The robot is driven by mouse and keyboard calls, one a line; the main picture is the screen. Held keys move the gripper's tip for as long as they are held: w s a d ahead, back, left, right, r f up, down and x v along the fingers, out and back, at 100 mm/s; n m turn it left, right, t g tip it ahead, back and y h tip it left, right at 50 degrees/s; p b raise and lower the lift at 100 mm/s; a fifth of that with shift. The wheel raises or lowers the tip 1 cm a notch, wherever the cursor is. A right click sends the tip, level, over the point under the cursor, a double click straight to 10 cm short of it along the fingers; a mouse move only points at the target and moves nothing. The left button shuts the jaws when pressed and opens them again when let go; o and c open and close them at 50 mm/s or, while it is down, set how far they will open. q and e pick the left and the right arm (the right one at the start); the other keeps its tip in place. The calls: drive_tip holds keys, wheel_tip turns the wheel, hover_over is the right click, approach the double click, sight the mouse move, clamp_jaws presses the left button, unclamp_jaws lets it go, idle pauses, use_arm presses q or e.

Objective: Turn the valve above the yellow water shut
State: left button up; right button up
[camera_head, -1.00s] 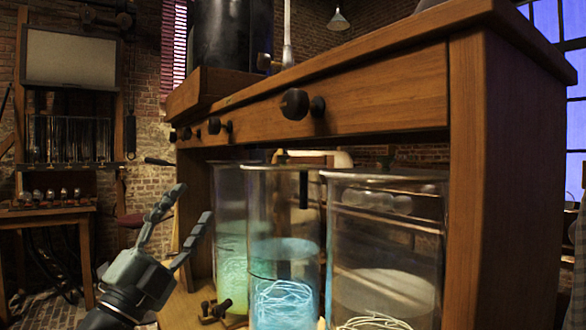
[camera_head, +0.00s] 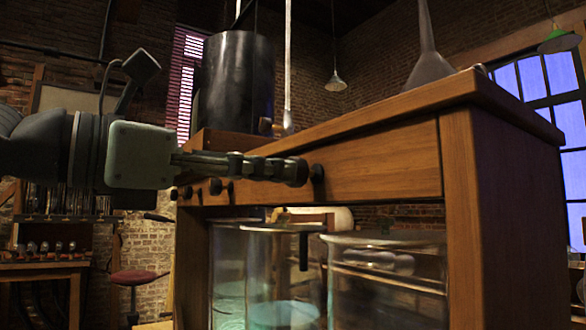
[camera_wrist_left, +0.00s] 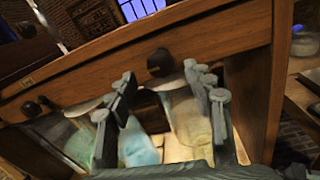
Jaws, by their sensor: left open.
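Round dark valve knobs stick out from the wooden beam above the glass jars. The nearest knob (camera_head: 317,173) is partly covered by my left gripper (camera_head: 296,172), and others, such as one knob (camera_head: 215,186), sit farther left. In the left wrist view my left gripper (camera_wrist_left: 158,92) is open and empty, with the near knob (camera_wrist_left: 160,62) just beyond and between its fingertips; I cannot tell if they touch. Below are a jar with blue water (camera_wrist_left: 139,150), a pale yellowish jar (camera_wrist_left: 190,122) and a greenish one (camera_head: 228,312). My right gripper is not in view.
The wooden bench (camera_head: 385,160) carries a black cylinder (camera_head: 238,80) and a grey funnel (camera_head: 428,66). A second knob (camera_wrist_left: 31,109) is left of the gripper in the wrist view. A red stool (camera_head: 138,278) stands at the back left.

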use_arm(q)
drive_tip(key=p+x, duration=0.1)
drive_tip(key=x, duration=0.4)
drive_tip(key=shift+w+d, duration=0.15)
drive_tip(key=shift+d, duration=0.05)
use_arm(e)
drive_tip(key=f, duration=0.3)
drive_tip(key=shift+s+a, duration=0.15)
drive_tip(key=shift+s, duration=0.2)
use_arm(q)
drive_tip(key=c, duration=1.2)
